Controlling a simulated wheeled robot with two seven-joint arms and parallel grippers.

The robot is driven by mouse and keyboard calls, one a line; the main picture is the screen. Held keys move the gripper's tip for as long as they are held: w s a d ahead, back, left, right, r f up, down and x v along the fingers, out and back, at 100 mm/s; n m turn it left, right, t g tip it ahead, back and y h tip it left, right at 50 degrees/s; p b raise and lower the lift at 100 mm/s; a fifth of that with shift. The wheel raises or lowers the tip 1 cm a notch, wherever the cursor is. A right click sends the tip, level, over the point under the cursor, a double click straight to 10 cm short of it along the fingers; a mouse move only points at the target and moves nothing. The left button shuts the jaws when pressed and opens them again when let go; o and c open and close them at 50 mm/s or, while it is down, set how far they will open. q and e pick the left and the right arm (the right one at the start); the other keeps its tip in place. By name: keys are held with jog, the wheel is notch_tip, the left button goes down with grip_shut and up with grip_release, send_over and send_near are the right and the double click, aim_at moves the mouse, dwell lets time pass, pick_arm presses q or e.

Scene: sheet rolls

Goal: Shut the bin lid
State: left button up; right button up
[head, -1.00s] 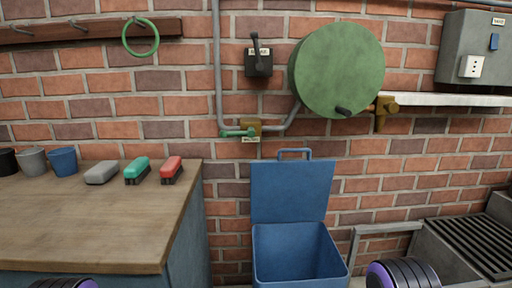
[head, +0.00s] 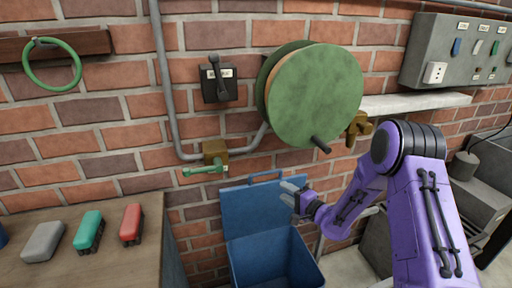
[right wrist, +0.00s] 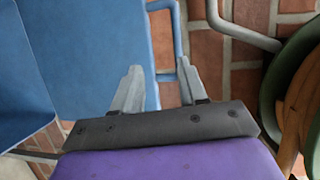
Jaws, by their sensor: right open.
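The blue bin (head: 272,262) stands against the brick wall with its lid (head: 245,210) open, leaning up at the wall. The lid's handle (head: 268,176) is a blue loop on its top edge. My right gripper (head: 285,190) is in front of the lid's upper right part, just below the handle. In the right wrist view, the gripper (right wrist: 161,85) is open, with the handle (right wrist: 179,42) ahead and its lower end showing between the fingers. The lid (right wrist: 95,55) fills the left there. I cannot tell whether the fingers touch it. My left gripper is out of view.
A green hose reel (head: 318,95) with a dark crank juts from the wall above the bin. A green-handled valve (head: 210,165) is left of it. A wooden bench (head: 100,265) with several brushes stands left of the bin. A grey shelf (head: 415,103) is at right.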

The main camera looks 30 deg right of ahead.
aim_at(267, 173)
jog(key=shift+y, duration=0.3)
jog(key=w, duration=0.3)
jog(key=w+r, duration=0.1)
jog(key=w, duration=0.3)
jog(key=w+a, duration=0.1)
jog(key=w, duration=0.3)
jog(key=shift+r, duration=0.35)
grip_shut()
